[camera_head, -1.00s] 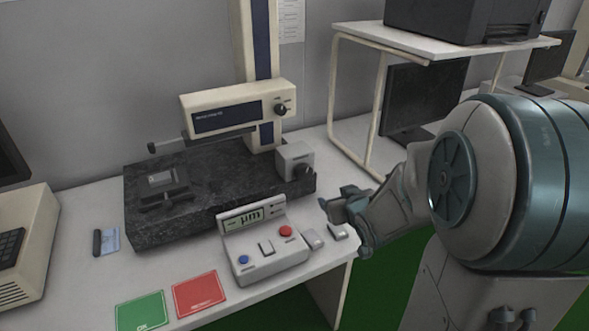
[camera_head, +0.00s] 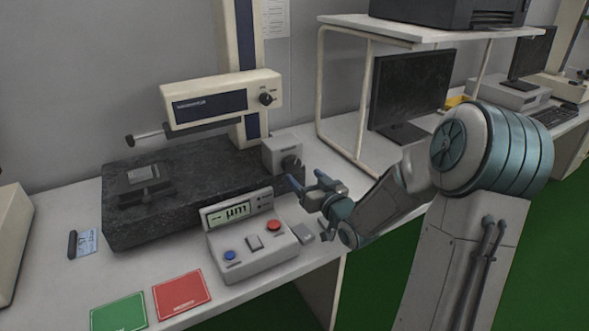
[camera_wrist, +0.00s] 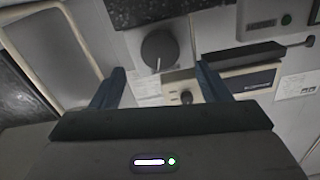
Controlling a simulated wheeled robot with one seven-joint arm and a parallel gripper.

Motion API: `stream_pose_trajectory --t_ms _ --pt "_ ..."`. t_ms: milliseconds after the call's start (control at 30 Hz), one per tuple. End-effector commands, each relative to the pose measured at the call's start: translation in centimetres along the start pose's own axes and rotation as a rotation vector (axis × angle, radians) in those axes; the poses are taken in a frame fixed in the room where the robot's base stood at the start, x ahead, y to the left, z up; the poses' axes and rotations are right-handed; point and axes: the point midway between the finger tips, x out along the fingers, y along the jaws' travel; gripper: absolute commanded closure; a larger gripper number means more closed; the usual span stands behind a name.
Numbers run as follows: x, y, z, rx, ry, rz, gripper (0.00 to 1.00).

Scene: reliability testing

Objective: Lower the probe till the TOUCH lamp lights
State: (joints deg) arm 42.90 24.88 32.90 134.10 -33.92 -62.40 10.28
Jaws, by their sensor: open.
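The probe (camera_head: 145,138) is a thin bar sticking out left from below the cream measuring head (camera_head: 222,101). It is above the small workpiece (camera_head: 141,173) on the black granite slab (camera_head: 190,190), with a gap between. A grey box (camera_head: 281,152) at the slab's right end bears a dark knob (camera_head: 291,164), also in the wrist view (camera_wrist: 160,48). My gripper (camera_head: 308,178) is open and empty, just right of and below the knob. In the wrist view its fingers (camera_wrist: 160,78) flank the knob's line, with the knob beyond the tips. I cannot make out a lamp marked TOUCH.
The display unit (camera_head: 250,245) showing µm, with a red and a blue button, stands below and left of my gripper. Green (camera_head: 118,312) and red (camera_head: 181,294) cards lie in front. A shelf frame (camera_head: 322,95) with a monitor (camera_head: 412,92) stands right of the slab.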

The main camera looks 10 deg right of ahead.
Motion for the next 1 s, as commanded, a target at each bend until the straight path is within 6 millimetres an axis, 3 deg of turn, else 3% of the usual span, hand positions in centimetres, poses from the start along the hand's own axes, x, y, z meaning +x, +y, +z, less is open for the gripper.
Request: stream_pose_trajectory --t_ms 100,300,733,767,900,1000 --pt "2.6 -0.1 0.1 0.003 0.0 -0.003 0.3" --pt "5.3 0.0 0.0 0.001 0.0 -0.001 0.3" --pt "6.3 0.0 0.0 0.001 -0.001 0.001 0.3" --pt "6.3 0.0 0.0 0.001 -0.001 0.001 0.36" --pt "6.3 0.0 0.0 0.001 -0.001 0.001 0.74" --pt "6.3 0.0 0.0 0.001 -0.001 0.001 0.75"
